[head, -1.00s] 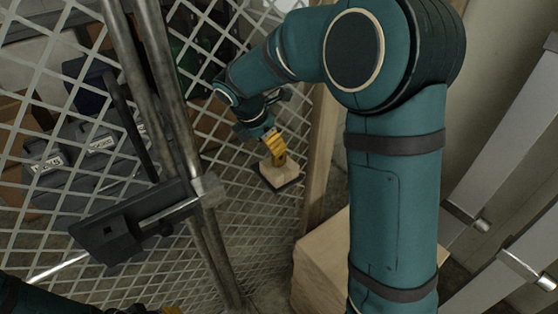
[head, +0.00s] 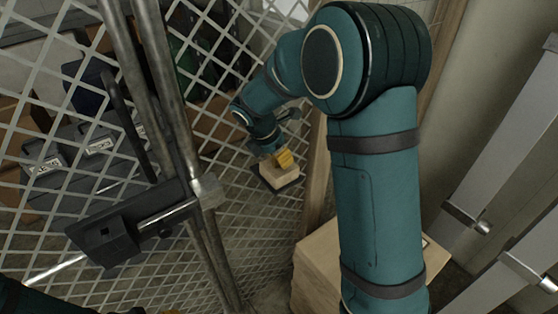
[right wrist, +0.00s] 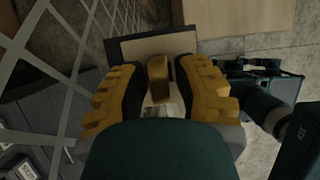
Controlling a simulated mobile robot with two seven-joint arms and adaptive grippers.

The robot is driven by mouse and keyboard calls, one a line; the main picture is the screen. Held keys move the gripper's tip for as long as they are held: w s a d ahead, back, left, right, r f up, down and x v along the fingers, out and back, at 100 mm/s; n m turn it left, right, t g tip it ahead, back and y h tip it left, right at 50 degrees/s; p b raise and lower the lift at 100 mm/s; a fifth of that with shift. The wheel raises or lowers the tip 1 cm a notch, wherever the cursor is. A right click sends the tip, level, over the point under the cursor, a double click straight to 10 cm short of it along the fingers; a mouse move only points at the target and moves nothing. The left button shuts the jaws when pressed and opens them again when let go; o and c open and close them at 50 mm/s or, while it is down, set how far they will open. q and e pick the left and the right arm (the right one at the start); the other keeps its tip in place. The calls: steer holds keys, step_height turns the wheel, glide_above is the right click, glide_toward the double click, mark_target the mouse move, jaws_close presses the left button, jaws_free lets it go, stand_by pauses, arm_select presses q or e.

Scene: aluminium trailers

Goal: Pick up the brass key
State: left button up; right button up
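In the right wrist view, a small brass-coloured piece (right wrist: 158,78), which looks like the brass key, stands between the yellow finger pads of my right gripper (right wrist: 163,92). Gaps show on both sides of it, so the fingers are open around it. Behind it is a pale block or panel with a dark edge (right wrist: 122,50). In the head view my right gripper (head: 283,158) is right at this pale block (head: 284,178) by the mesh, and hides the key. Only a sliver of my left gripper (head: 172,311) shows at the bottom edge.
A white mesh gate (head: 60,235) with a dark lock box (head: 110,230) and metal posts fills the left. Grey cases (head: 95,140) lie behind it. A wooden box (head: 315,270) stands below my right arm. Metal rails (head: 510,150) lean at the right.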

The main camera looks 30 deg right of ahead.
jaws_close()
